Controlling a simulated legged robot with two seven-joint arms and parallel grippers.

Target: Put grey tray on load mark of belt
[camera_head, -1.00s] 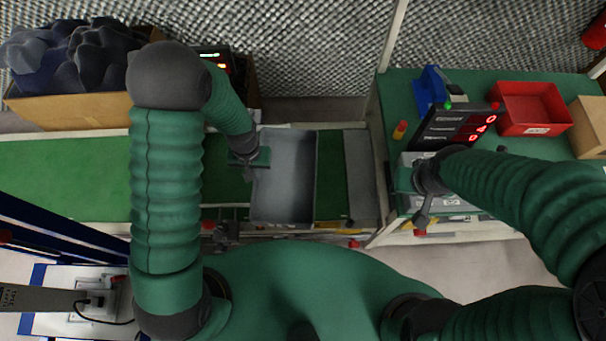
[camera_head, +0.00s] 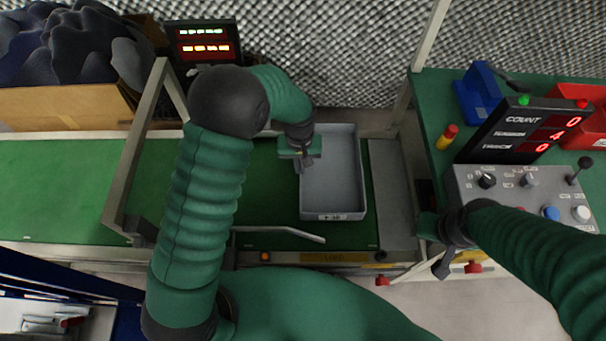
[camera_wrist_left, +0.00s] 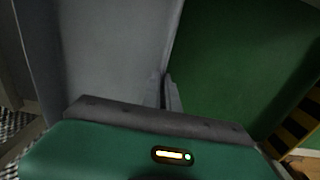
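The grey tray (camera_head: 345,185) is an open rectangular box at the right end of the green belt (camera_head: 70,190), beside a grey end plate. Its long sides run front to back. I cannot tell whether its base touches the belt. My left gripper (camera_head: 304,166) is at the tray's left wall; in the left wrist view the fingers (camera_wrist_left: 169,95) pinch the wall of the tray (camera_wrist_left: 100,50). A yellow load label (camera_head: 335,258) is on the belt's front edge, in front of the tray. My right gripper (camera_head: 442,266) hangs before the control box, its opening unclear.
A control box (camera_head: 520,185) and a count display (camera_head: 520,130) stand on the green side table at right, with blue and red bins (camera_head: 590,118). A metal frame (camera_head: 140,150) crosses the belt on the left. A box of dark foam (camera_head: 60,105) stands behind.

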